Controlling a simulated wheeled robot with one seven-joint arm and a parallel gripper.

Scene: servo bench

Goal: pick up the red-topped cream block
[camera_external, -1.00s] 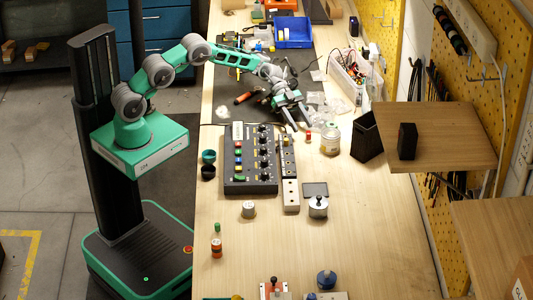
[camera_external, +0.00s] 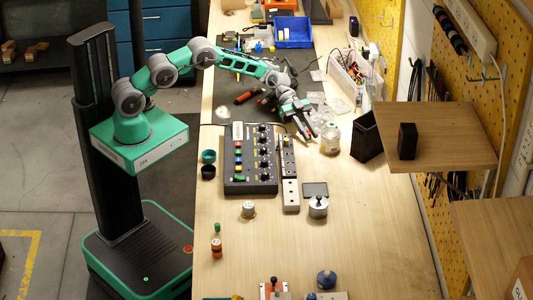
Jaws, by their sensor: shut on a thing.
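My gripper (camera_external: 306,132) is lowered to the bench just left of the clear jar with a pale lid. Its fingers are shut on the small red-topped cream block, which is mostly hidden between the fingertips. The block is very small in this view, and I cannot tell whether it still touches the bench top.
The clear jar (camera_external: 330,138) stands close to the right of my gripper. A dark control panel with knobs (camera_external: 236,181) and a metal strip (camera_external: 291,196) lie to the front left. A black holder (camera_external: 366,138) stands further right. The front middle of the bench (camera_external: 370,240) is clear.

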